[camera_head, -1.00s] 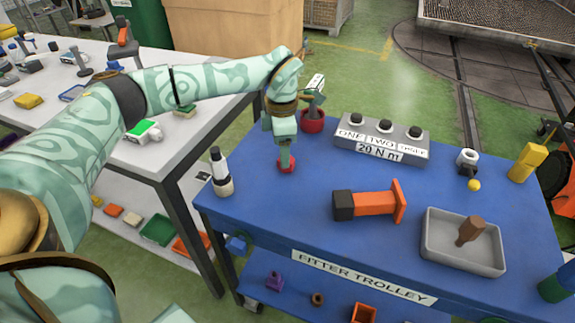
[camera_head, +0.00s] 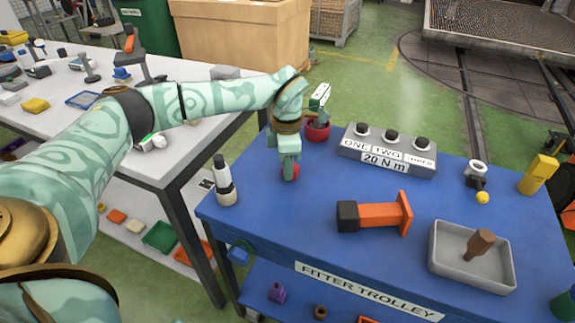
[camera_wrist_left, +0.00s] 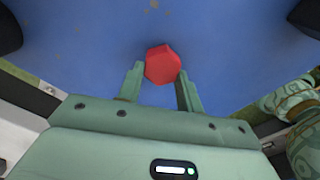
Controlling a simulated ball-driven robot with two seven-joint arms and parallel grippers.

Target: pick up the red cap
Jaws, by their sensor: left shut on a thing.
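The red cap (camera_head: 292,174) shows at the lower end of my left gripper (camera_head: 289,167), at the back left of the blue trolley top (camera_head: 290,222). In the left wrist view the cap (camera_wrist_left: 162,64) is a red, many-sided piece between the two fingertips of my left gripper (camera_wrist_left: 160,78). The fingers are shut on it. The head view does not show clearly whether the cap still touches the trolley top. My right gripper is not in view.
A black-and-white bottle (camera_head: 223,182) stands left of the gripper. A red pot (camera_head: 317,131) and a grey socket block (camera_head: 388,152) stand behind it. An orange-and-black tool (camera_head: 375,214) and a grey tray (camera_head: 472,258) lie to the right. The middle front is clear.

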